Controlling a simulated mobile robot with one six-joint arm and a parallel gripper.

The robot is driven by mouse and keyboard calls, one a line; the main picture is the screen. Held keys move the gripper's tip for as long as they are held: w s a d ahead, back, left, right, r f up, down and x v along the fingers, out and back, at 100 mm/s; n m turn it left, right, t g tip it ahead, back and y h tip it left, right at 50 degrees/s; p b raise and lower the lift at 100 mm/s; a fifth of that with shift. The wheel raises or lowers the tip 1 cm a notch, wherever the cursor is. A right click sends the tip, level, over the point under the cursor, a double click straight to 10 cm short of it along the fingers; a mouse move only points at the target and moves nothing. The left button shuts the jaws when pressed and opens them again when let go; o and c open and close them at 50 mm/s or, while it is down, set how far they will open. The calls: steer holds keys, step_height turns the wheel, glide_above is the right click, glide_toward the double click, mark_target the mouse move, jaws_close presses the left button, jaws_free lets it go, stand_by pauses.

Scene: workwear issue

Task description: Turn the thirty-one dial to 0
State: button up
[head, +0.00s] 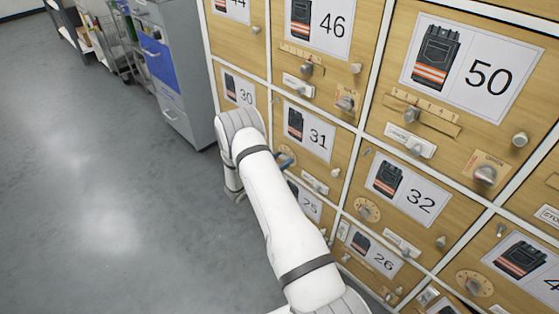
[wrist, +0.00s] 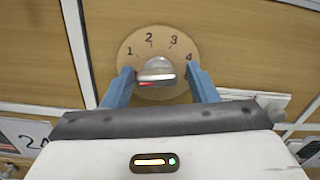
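The thirty-one door carries a label (head: 308,131) with a picture of a dark garment with orange bands and the number 31. In the wrist view, a round tan dial plate (wrist: 183,50) shows the numbers 1, 2, 3 and 4; no 0 is visible. Its silver knob (wrist: 156,71) has a roughly horizontal grip with a red mark along its lower part; I cannot tell which number it points at. My gripper (wrist: 161,76) is open, its blue fingers on either side of the knob with gaps.
Neighbouring wooden doors carry labels 30 (head: 240,90), 46 (head: 318,28), 32 (head: 405,186) and 50 (head: 472,70), with projecting knobs, sliders and dials close by. A grey cabinet with a blue drawer (head: 157,62) stands at the left. The grey floor (head: 90,200) is clear.

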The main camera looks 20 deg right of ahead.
steer(key=shift+o, duration=0.7)
steer(key=shift+w+a, duration=0.1)
steer(key=shift+a+r, duration=0.1)
steer(key=shift+a, duration=0.25)
steer(key=p+v, duration=0.1)
steer(key=v, duration=0.6)
